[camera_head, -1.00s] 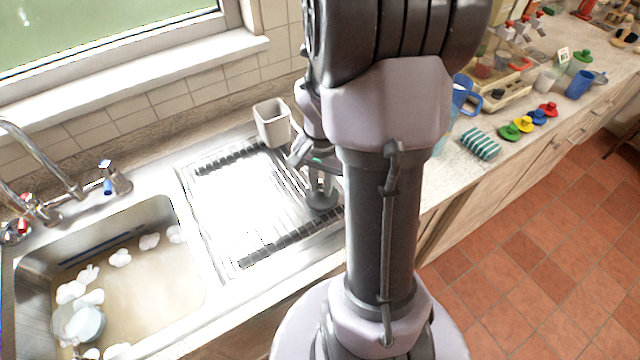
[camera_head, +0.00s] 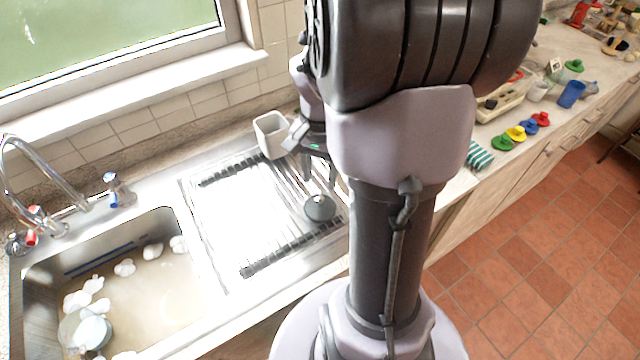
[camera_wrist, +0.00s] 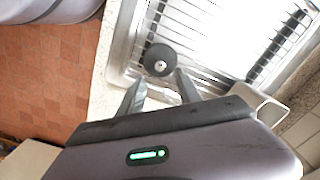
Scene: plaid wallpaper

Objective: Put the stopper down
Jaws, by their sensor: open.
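The stopper (camera_head: 320,207), a dark grey round piece with a small light knob, rests on the ribbed drainboard (camera_head: 215,235) near its right side. It also shows in the wrist view (camera_wrist: 159,60), just beyond the fingertips. My gripper (camera_head: 320,170) is above it and behind it in the head view, with its fingers apart. In the wrist view my gripper (camera_wrist: 158,82) has open fingers pointing toward the stopper, with nothing between them. My arm hides part of the right edge of the drainboard.
A white square cup (camera_head: 270,136) stands at the back of the drainboard, close to my gripper. The sink (camera_head: 185,285) at left holds cloudy water, foam and a dish. A striped cloth (camera_head: 479,155) and colored stoppers (camera_head: 515,132) lie on the right counter. The drainboard's middle is bare.

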